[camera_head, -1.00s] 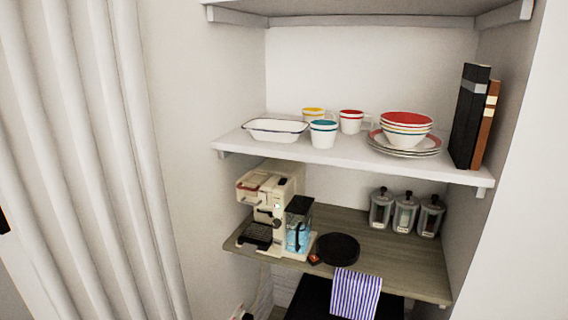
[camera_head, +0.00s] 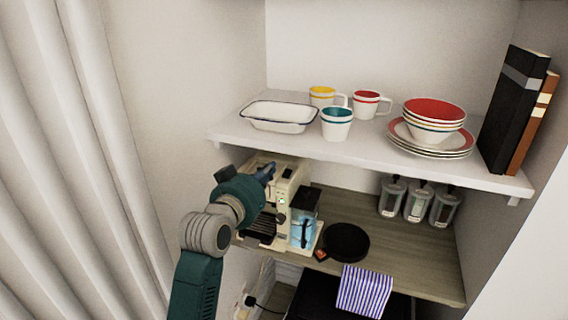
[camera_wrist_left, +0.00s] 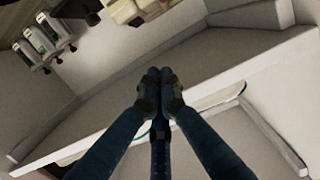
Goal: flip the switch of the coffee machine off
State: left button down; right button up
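The cream coffee machine (camera_head: 291,184) stands on the wooden lower shelf at its left end, with a bluish clear water tank (camera_head: 303,232) on its right side. My right gripper is not in view.
A white upper shelf (camera_head: 350,152) overhangs the machine, holding an enamel dish (camera_head: 279,116), cups, stacked bowls and books. Right of the machine are a black round pan (camera_head: 346,242) and several canisters (camera_head: 418,202). A striped cloth (camera_head: 364,289) hangs below. Curtains (camera_head: 75,180) stand left.

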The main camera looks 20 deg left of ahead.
pick_arm(q)
jog(key=p, duration=0.3)
send_over(283, 175)
jog(key=shift+s+f, duration=0.3)
jog(key=shift+f, duration=0.2)
jog(key=f, duration=0.1)
jog(key=f+p, duration=0.1)
jog(key=f, duration=0.1)
jog(key=shift+w+f, duration=0.2)
jog(key=shift+f, duration=0.45)
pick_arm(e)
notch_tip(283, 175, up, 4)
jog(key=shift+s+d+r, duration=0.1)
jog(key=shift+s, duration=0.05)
pick_arm(q)
jog(key=shift+w, duration=0.1)
